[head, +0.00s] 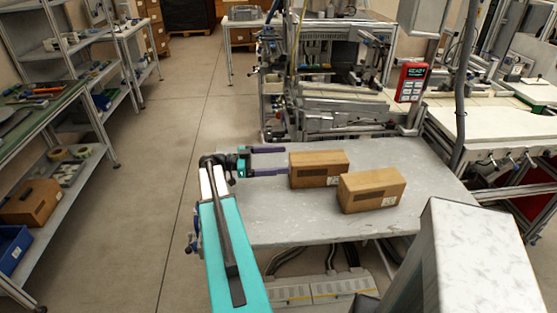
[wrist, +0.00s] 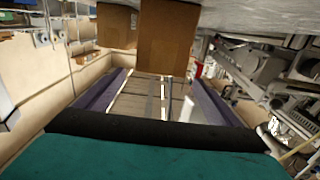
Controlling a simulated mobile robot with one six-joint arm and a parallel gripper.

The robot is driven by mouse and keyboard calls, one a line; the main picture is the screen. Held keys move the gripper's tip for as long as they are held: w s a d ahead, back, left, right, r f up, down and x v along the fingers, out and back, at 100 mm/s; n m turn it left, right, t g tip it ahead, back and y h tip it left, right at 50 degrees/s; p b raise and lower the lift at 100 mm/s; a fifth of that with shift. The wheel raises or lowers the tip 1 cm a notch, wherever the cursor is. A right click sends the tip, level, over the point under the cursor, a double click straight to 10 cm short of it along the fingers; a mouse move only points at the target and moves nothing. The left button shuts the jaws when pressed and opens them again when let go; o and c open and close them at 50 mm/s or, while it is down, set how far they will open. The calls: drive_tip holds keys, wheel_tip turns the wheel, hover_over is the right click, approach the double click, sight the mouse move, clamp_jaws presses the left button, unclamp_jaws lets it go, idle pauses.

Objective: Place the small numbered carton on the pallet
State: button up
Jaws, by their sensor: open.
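Two brown cardboard cartons sit on the grey table (head: 262,225). The left carton (head: 318,176) is close to my gripper (head: 284,160); the right carton (head: 370,196) stands nearer the camera. Each has a dark strip and a small pale label; I cannot read a number. My gripper is open and empty, its two purple fingers pointing right at the left carton's end. In the wrist view a carton (wrist: 168,38) fills the space just past the fingertips (wrist: 158,76), and the other carton (wrist: 115,27) shows beside it. I cannot make out contact. No pallet shows clearly.
A machine frame (head: 330,100) stands behind the table, with a red display (head: 411,82) at its right. A pale block (head: 470,265) fills the lower right. Shelves (head: 75,45) and a green-topped bench (head: 40,115) line the left. The floor between is clear.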

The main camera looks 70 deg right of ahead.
drive_tip(key=shift+o, duration=0.5)
drive_tip(key=shift+d+r+n+b, duration=0.1)
drive_tip(key=shift+r+n+b, duration=0.5)
drive_tip(key=shift+b, duration=0.65)
drive_tip(key=b, duration=0.4)
drive_tip(key=shift+w+d+b, duration=0.2)
drive_tip(key=shift+b, duration=0.2)
drive_tip(key=b, duration=0.6)
drive_tip(key=shift+f+m+b, duration=0.3)
drive_tip(key=shift+f+b, duration=0.05)
drive_tip(key=shift+f+b, duration=0.1)
drive_tip(key=shift+b, duration=0.4)
drive_tip(key=f+b, duration=0.1)
drive_tip(key=b, duration=0.2)
drive_tip(key=shift+m, duration=0.3)
drive_tip(key=shift+f, duration=0.1)
